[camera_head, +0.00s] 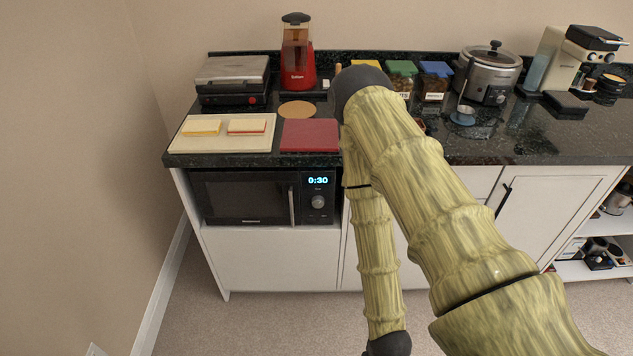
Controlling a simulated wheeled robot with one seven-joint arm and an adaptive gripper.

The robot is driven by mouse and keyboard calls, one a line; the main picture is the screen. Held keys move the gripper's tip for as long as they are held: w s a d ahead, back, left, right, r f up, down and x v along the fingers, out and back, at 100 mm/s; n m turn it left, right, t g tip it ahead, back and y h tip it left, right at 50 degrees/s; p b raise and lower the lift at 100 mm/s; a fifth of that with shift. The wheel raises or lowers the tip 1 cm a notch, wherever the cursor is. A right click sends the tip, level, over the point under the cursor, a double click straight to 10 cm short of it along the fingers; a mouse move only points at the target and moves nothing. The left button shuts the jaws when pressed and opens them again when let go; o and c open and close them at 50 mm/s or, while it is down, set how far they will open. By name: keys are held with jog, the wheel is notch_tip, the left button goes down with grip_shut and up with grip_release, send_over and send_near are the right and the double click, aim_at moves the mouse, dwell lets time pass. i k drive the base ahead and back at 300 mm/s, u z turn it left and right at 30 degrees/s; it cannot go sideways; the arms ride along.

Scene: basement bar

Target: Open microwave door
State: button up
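A black microwave (245,198) sits in an open recess of the white cabinet, under the counter at left. Its door (240,200) is shut, with a silver vertical handle (292,206) at the door's right edge. Right of the handle, the control panel shows 0:30 above a round knob (318,201). My arm, with a wood-like green-yellow surface, crosses the right of the microwave and runs down toward the bottom of the picture. My gripper is not in view; the arm's visible lower end stops at a dark joint by the bottom edge.
The dark counter (500,140) holds a cutting board (180,144) with sandwiches, a red board (310,136), a grill (232,80), a red blender (298,60), jars and a slow cooker (486,74). A wall stands close at left. The carpet (270,325) before the cabinet is clear.

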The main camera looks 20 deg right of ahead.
aim_at(248, 196)
jog(key=z, duration=1.45)
jog(key=k, duration=0.6)
jog(key=u, duration=1.45)
